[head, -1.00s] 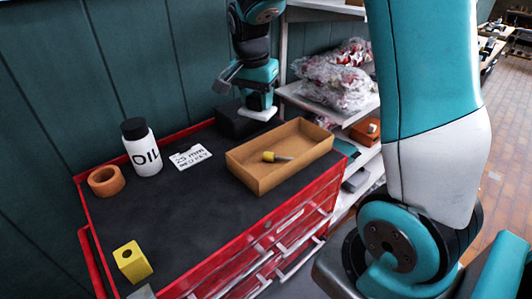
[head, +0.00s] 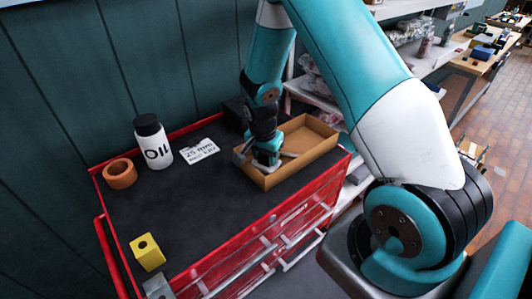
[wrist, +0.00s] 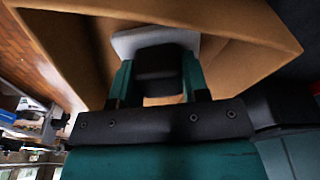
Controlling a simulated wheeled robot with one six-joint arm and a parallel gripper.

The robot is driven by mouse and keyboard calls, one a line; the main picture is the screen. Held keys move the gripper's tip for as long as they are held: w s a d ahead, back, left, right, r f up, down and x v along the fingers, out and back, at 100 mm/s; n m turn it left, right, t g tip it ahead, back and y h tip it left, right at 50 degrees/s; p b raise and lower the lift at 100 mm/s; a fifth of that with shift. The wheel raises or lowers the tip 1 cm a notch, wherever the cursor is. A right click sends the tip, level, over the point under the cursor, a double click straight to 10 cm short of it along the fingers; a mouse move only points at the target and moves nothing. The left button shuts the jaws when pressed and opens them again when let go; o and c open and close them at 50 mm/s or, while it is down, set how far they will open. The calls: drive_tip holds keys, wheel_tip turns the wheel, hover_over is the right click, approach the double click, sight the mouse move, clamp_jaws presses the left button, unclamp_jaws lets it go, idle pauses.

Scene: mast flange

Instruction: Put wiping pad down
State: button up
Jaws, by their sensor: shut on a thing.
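My gripper (head: 265,152) is over the left part of the open cardboard box (head: 325,150) in the head view. In the wrist view my gripper (wrist: 155,72) is shut on the dark block-like grip of the wiping pad (wrist: 150,38), whose pale grey plate shows beyond the fingers. The pad is inside the box's outline there, with the brown walls around it. I cannot tell whether it touches the box floor. In the head view my gripper and arm mostly hide the pad.
The box stands on the dark top of a red tool cabinet (head: 215,235). An orange ring (head: 120,174), an oil bottle (head: 155,145), a white label card (head: 199,151) and a yellow block with a hole (head: 147,252) are to the left. The middle front of the top is clear.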

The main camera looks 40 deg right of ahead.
sight(263, 157)
drive_tip(key=shift+f, duration=0.1)
drive_tip(key=shift+f, duration=0.15)
drive_tip(key=o, duration=1)
drive_tip(key=shift+c, duration=0.2)
drive_tip(key=shift+r, duration=0.3)
wheel_tip(263, 157, up, 12)
drive_tip(key=a+f+b, duration=0.1)
drive_tip(key=a+b, duration=0.1)
drive_tip(key=b, duration=0.2)
drive_tip(key=s+a+r+n+y, duration=0.2)
drive_tip(key=s+a+r+n, duration=0.4)
drive_tip(key=s+a+n, duration=0.4)
drive_tip(key=s+a+r+n+y, duration=0.3)
drive_tip(key=s+a+r+n, duration=0.3)
drive_tip(key=s+a+n, duration=0.4)
drive_tip(key=s, duration=0.3)
drive_tip(key=shift+s+a+g+y, duration=0.15)
drive_tip(key=shift+a+g+y, duration=0.05)
drive_tip(key=shift+g+y, duration=0.1)
